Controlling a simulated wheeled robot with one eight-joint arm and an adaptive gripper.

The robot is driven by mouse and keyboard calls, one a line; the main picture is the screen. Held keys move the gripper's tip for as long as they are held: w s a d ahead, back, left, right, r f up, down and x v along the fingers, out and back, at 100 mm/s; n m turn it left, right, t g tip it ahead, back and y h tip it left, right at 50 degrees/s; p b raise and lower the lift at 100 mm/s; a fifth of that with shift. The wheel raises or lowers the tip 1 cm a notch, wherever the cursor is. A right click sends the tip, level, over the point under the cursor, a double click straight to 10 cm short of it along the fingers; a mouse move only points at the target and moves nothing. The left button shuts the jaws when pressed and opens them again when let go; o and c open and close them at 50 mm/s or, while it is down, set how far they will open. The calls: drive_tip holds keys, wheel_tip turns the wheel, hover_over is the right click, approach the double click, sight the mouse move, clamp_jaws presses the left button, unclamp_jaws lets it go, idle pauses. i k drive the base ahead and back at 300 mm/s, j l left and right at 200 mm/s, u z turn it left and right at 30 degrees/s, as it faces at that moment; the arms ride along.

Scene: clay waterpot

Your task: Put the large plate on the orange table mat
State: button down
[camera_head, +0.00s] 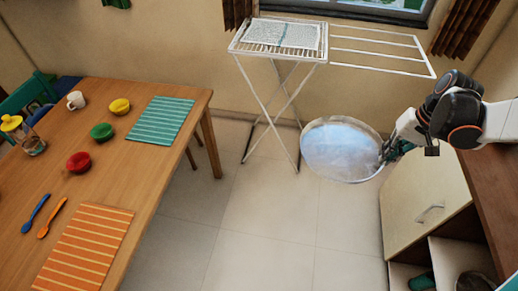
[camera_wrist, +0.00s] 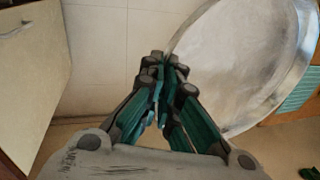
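The large plate (camera_head: 340,150) is round, pale and greyish with a shiny rim. My gripper (camera_head: 385,152) is shut on the plate's right edge in the head view and holds it in the air over the floor, beside the cabinet. In the wrist view the fingertips (camera_wrist: 165,62) meet at the rim of the plate (camera_wrist: 245,70), which fills the upper right. The orange table mat (camera_head: 88,245) lies flat and bare at the near right part of the wooden table, well to the left of the plate.
The wooden table (camera_head: 135,178) also holds a teal mat (camera_head: 159,120), a red bowl (camera_head: 79,162), a green bowl (camera_head: 102,131), a yellow bowl (camera_head: 120,106), a mug (camera_head: 75,100), a jar (camera_head: 30,143) and two utensils (camera_head: 46,217). A drying rack (camera_head: 278,40) stands behind. Tiled floor (camera_head: 265,220) is clear between table and cabinet (camera_head: 425,195).

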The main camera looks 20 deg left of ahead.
sight(85, 248)
drive_tip(key=k+j+u, duration=0.1)
drive_tip(key=j, duration=0.3)
drive_tip(key=k+j, duration=0.25)
drive_tip(key=j, duration=0.15)
drive_tip(key=k+j+u, duration=0.15)
drive_tip(key=j, duration=0.3)
drive_tip(key=k+j, duration=0.15)
drive_tip(key=j, duration=0.25)
drive_tip(key=k+j+u, duration=0.15)
drive_tip(key=j, duration=0.3)
drive_tip(key=k+j+u, duration=0.1)
drive_tip(key=j, duration=0.35)
drive_tip(key=k+j, duration=0.15)
drive_tip(key=j, duration=0.3)
drive_tip(key=u, duration=0.05)
